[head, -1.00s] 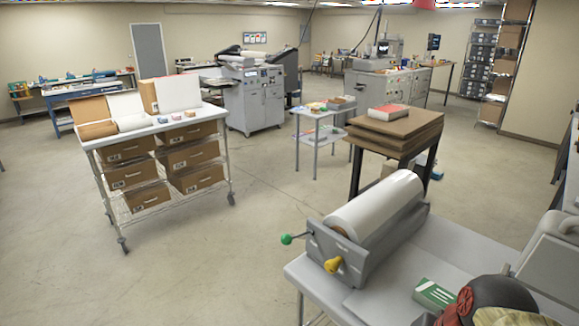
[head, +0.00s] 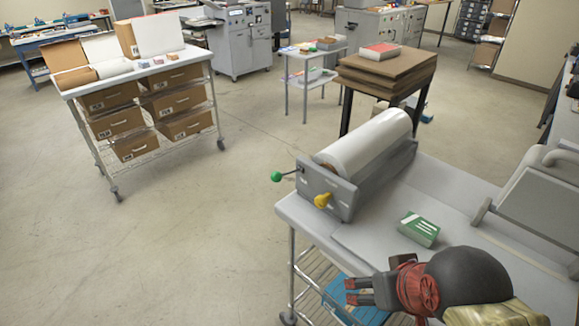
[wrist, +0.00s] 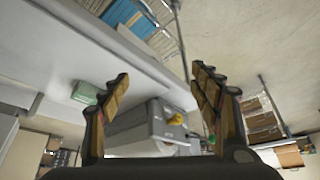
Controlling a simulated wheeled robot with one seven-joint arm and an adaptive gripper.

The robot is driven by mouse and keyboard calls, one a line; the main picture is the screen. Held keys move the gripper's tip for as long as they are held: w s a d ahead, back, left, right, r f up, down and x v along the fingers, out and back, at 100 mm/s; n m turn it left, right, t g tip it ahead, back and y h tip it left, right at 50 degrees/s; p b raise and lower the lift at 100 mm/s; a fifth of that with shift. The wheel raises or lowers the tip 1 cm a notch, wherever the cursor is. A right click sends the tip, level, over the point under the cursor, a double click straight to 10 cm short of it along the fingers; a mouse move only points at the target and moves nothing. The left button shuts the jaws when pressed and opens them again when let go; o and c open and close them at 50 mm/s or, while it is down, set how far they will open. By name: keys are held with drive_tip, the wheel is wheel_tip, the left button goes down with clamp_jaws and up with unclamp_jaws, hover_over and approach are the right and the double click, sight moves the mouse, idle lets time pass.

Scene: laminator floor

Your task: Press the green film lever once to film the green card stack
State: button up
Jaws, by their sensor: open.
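The film dispenser (head: 345,195) is a grey unit with a white roll on top, near the left end of the grey table. The green film lever (head: 277,177) is a green knob on a thin rod at its left side. A yellow knob (head: 322,200) sits on its front end. The green card stack (head: 418,229) lies on the table right of the dispenser; a green block also shows in the wrist view (wrist: 85,93). My gripper (head: 350,291) is open and empty, at the table's near edge, apart from the lever. In the wrist view its fingers (wrist: 160,85) are spread.
A hinged grey machine (head: 535,200) stands at the table's right. A blue item (head: 355,300) sits on the wire shelf below. A cart with cardboard drawers (head: 145,90) stands left. Brown boards (head: 387,68) are stacked behind the dispenser. The floor left of the table is clear.

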drive_tip(key=c, duration=0.4)
